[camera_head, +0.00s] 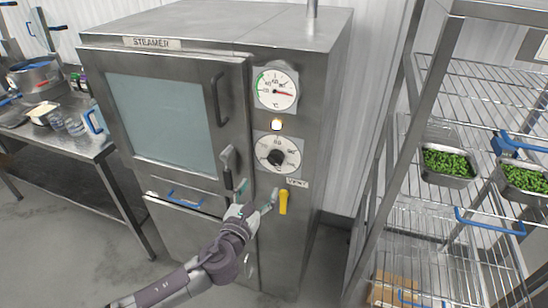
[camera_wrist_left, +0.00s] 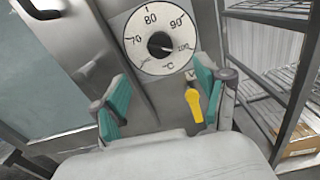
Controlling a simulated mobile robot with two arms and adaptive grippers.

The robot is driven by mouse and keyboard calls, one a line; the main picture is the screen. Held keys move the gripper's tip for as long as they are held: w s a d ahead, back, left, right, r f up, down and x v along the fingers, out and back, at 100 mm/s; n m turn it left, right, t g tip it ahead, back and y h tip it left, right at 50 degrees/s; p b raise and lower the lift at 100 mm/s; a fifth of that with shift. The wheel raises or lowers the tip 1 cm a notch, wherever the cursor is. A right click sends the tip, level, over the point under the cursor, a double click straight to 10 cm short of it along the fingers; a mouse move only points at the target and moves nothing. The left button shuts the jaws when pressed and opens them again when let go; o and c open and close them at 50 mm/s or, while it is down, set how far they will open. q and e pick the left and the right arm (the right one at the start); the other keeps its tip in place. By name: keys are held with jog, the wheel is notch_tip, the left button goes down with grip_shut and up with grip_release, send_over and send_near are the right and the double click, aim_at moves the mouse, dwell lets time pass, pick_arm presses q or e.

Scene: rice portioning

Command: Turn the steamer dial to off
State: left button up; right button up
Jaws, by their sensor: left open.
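The steamer (camera_head: 330,100) is a tall steel cabinet with its glass door closed. Its dial (camera_head: 277,157) has a black knob on a white scale plate, on the panel right of the door. In the left wrist view the dial (camera_wrist_left: 160,44) shows marks 70, 80, 90 and 100, and the knob's white mark points toward 100. My left gripper (camera_head: 257,190) is open and empty, below and left of the dial in the head view. In the wrist view its teal-padded fingers are spread below the dial, apart from the knob. My right gripper is out of view.
A round temperature gauge (camera_head: 276,90) and a lit lamp (camera_head: 277,125) sit above the dial. A yellow vent lever (camera_head: 283,202) is below it, close to my right-hand finger. The door latch (camera_head: 228,165) is at left. A wire rack (camera_head: 400,210) with green-filled pans (camera_head: 448,165) stands right.

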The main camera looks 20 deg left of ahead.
aim_at(274, 162)
pick_arm(q)
jog(key=w+p, duration=0.1)
jog(key=w, duration=1.1)
jog(key=shift+w+d, duration=0.15)
jog(key=shift+d, duration=0.05)
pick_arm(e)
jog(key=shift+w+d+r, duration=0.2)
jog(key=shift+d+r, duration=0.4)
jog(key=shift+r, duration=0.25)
pick_arm(q)
jog(key=c, duration=1.1)
jog(key=shift+f, duration=0.1)
jog(key=shift+c, duration=0.2)
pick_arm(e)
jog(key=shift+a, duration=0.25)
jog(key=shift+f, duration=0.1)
